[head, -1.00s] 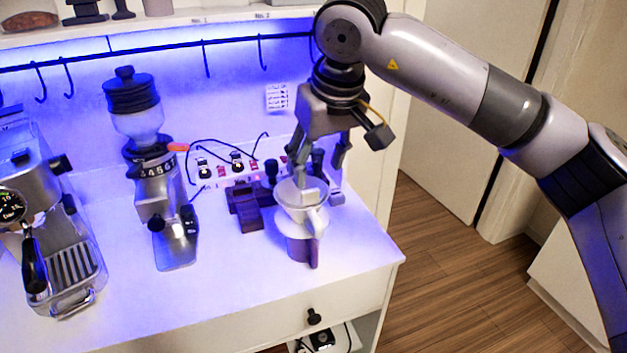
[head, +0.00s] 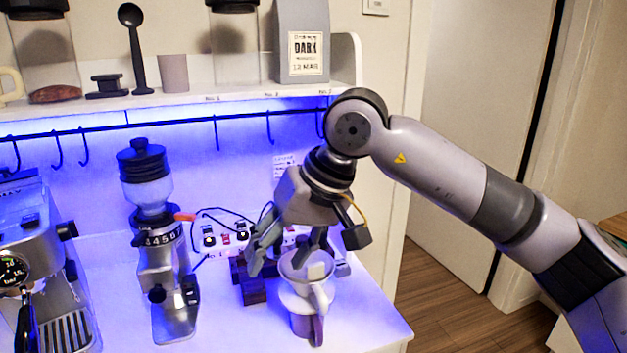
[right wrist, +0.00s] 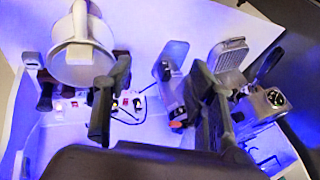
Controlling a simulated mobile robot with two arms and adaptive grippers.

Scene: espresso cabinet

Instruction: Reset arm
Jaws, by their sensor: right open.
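My right gripper (head: 290,246) is open and empty in the head view, tilted, just above and behind a white dripper (head: 295,268) on a purple-and-white cup (head: 305,328). In the head picture one finger comes close to the dripper's rim; I cannot tell whether they touch. In the right wrist view the two fingers of the right gripper (right wrist: 158,95) are spread apart with nothing between them, and the white dripper (right wrist: 82,60) lies to the upper left, beside the left finger. My left gripper is not in view.
A grinder (head: 165,270) and an espresso machine (head: 35,270) stand on the counter to the left. Behind the gripper are a power strip (head: 225,237) and a dark stand (head: 250,288). A hook rail (head: 190,124) and a shelf (head: 190,103) with a coffee bag (head: 302,45) are above.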

